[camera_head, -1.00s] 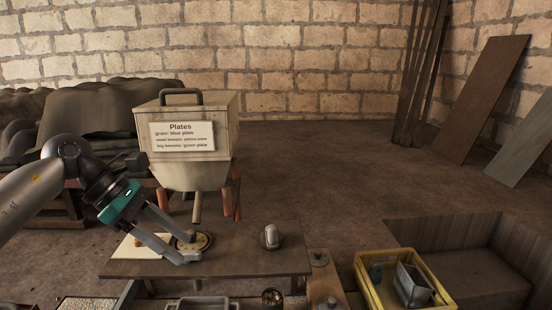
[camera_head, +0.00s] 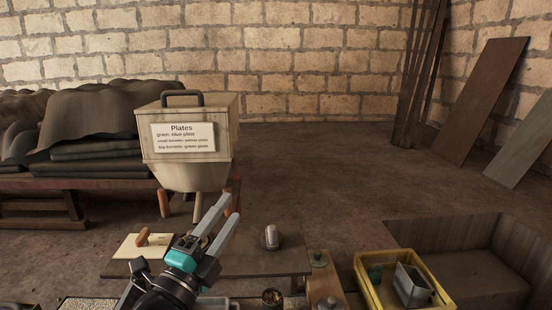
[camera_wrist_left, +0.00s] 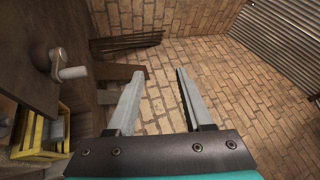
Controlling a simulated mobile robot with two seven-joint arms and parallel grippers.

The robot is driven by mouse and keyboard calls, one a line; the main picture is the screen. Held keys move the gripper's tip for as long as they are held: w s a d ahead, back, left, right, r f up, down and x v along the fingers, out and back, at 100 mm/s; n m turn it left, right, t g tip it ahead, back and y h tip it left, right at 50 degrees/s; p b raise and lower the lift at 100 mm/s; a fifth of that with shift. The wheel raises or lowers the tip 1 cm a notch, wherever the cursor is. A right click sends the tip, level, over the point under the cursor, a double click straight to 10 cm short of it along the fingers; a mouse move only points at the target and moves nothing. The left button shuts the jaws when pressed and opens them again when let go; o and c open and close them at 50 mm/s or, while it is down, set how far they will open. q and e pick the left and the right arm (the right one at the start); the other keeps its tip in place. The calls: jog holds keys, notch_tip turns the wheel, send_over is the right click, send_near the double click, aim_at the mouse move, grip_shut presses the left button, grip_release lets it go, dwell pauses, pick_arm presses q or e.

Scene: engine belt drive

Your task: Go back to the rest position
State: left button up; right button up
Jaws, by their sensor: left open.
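My left gripper (camera_head: 214,226) is in the lower middle of the head view, above the table, pointing up and away. Its two grey fingers are apart with nothing between them. The left wrist view also shows the open fingers (camera_wrist_left: 157,92), with the brick wall and floor beyond. My right gripper is in neither view.
A wooden hopper (camera_head: 190,140) with a "Plates" sign stands behind the table (camera_head: 262,262). On the table are a cream board (camera_head: 134,248) with a brown handle and a small metal object (camera_head: 271,237). A yellow crate (camera_head: 364,287) stands at the right.

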pick_arm(q)
jog(key=s+a+f+n+g+y, duration=0.45)
jog(key=f+n, duration=0.25)
jog(key=f, duration=0.2)
jog(key=s+a+f+n+g+y, duration=0.3)
jog(key=s+f+n+y, duration=0.15)
jog(key=f+n, duration=0.45)
jog(key=s+f+n+g, duration=0.2)
jog(key=s+f+g, duration=0.3)
jog(key=s, duration=0.5)
jog(key=s+f+n+g, duration=0.2)
jog(key=s+f+g, duration=0.3)
jog(key=s, duration=0.5)
notch_tip(320, 180, down, 23)
jog(key=s, duration=0.1)
jog(key=s+a+f+g, duration=0.1)
jog(key=s+a+f, duration=0.1)
jog(key=s+f, duration=1.2)
jog(key=shift+s+a, duration=0.2)
jog(key=shift+s, duration=0.65)
